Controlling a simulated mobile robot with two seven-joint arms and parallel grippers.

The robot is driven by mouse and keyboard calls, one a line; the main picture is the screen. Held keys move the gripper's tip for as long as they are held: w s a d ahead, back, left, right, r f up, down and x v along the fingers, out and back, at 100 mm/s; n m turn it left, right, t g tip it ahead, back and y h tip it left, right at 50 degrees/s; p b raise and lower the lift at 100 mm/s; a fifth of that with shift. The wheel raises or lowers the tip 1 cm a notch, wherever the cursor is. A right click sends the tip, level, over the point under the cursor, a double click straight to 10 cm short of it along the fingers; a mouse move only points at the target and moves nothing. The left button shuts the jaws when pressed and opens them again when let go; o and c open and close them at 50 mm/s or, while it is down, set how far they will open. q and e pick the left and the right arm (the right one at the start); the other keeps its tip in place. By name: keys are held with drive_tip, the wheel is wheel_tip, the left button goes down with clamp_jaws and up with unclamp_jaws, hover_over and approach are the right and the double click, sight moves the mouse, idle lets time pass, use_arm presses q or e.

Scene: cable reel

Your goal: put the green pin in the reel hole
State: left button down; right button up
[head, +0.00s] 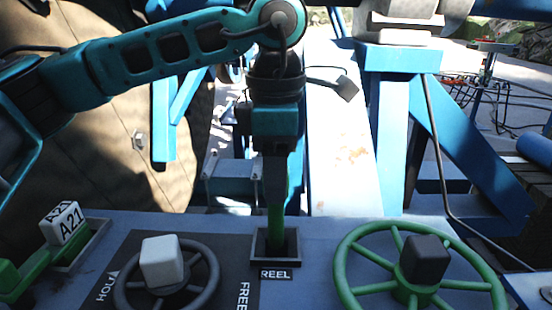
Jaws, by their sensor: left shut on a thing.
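The green pin (277,218) stands upright in the middle of the head view. My left gripper (275,170) points straight down and is shut on the pin's upper part. The pin's lower end shows inside the rim of the dark square reel hole (291,262), just behind the "REEL" label. I cannot tell how deep it sits. My right gripper is not in view.
The panel has a grey handwheel (207,284) with a white knob at left and a green handwheel (343,274) with a black knob at right. An A21 block (64,223) sits in a holder at far left. Blue frame beams (390,130) rise behind the panel.

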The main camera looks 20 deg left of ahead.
sight(276, 223)
use_arm(q)
drive_tip(key=shift+f+b, duration=0.35)
drive_tip(key=shift+f, duration=1.15)
drive_tip(key=shift+f+b, duration=0.75)
drive_tip(key=shift+f, duration=0.45)
drive_tip(key=shift+f+b, duration=1.5)
drive_tip(key=shift+f, duration=0.15)
drive_tip(key=c, duration=0.5)
unclamp_jaws()
wheel_tip(276, 223, up, 13)
drive_tip(key=shift+p, duration=0.3)
